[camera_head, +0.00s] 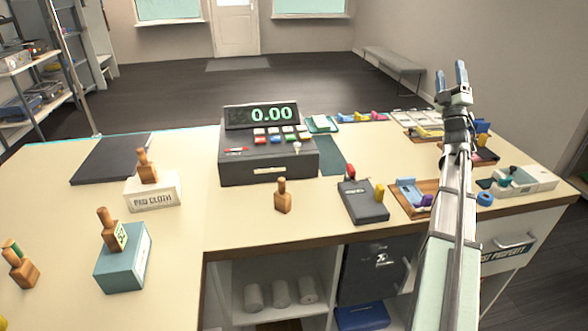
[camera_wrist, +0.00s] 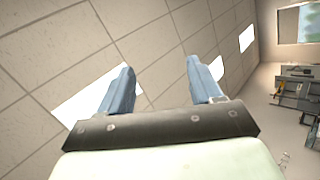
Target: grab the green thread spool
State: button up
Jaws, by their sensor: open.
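My gripper (camera_head: 451,76) is raised above the right part of the counter, its two blue fingers apart and pointing up, with nothing between them. In the wrist view my gripper (camera_wrist: 160,63) is also open and empty, facing ceiling panels. I cannot clearly make out a green thread spool. Small dark-green pieces (camera_head: 514,169) show at the white box at the far right of the counter, below and to the right of my gripper. They are too small to tell whether one is the spool. My arm hides part of the counter's right side.
A cash register (camera_head: 267,168) stands mid-counter. Wooden stamps (camera_head: 283,196), a dark box (camera_head: 363,202), a wooden tray (camera_head: 408,206) and a blue ring (camera_head: 485,198) sit along the front. A teal box (camera_head: 122,257) is at left.

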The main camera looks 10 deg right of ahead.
jog(key=w+a+f+m+g+y, duration=0.1)
jog(key=w+a+f+g, duration=0.15)
jog(key=w+a, duration=1.1)
jog(key=w+a+f+g+y, duration=0.1)
jog(key=w+a+g+y, duration=0.15)
jog(key=w+a, duration=1.15)
jog(key=w+a+f+n+g+y, duration=0.1)
jog(key=a+f+g, duration=0.15)
jog(key=a, duration=0.95)
jog(key=a+f+g+y, duration=0.1)
jog(key=a+f+g, duration=0.15)
jog(key=a, duration=0.95)
jog(key=w+a+f+n+g+y, duration=0.1)
jog(key=a+f+g, duration=0.15)
jog(key=a, duration=1.05)
jog(key=s+a+f+n+g+y, duration=0.1)
jog(key=s+a+f+g, duration=0.15)
jog(key=a, duration=0.75)
jog(key=s+a+f+n+g+y, duration=0.15)
jog(key=s+a, duration=0.25)
jog(key=a, duration=0.6)
jog(key=n+g+h, duration=0.4)
jog(key=n+g, duration=0.3)
jog(key=g, duration=0.3)
send_over(7, 243)
notch_tip(7, 243, down, 2)
notch_tip(7, 243, down, 13)
jog(key=shift+f, duration=0.2)
